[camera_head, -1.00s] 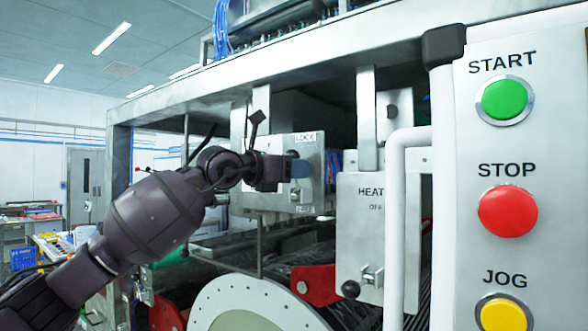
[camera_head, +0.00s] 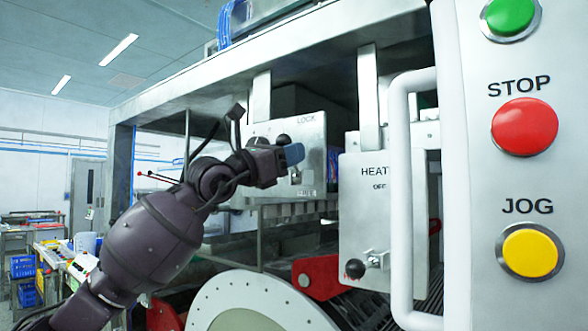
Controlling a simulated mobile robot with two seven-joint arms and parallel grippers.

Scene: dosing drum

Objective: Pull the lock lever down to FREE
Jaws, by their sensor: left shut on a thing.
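The lock panel (camera_head: 313,145) is a grey metal plate under the machine's top beam, with a LOCK label near its top and a small, hard-to-read label at its bottom edge. My left gripper (camera_head: 293,154) reaches it from the left and is shut on the lock lever. A dark round knob (camera_head: 283,139) of the lever shows just above the blue fingertip, in the upper half of the plate near LOCK. The gripper hides most of the lever's shaft. A small pivot fitting shows below the fingers. My right gripper is not in view.
A HEAT box (camera_head: 370,215) with a black-knobbed switch stands to the right of the lock panel. A white handrail (camera_head: 402,200) and the START, STOP and JOG button panel (camera_head: 520,90) are further right. A large round drum flange (camera_head: 262,300) lies below.

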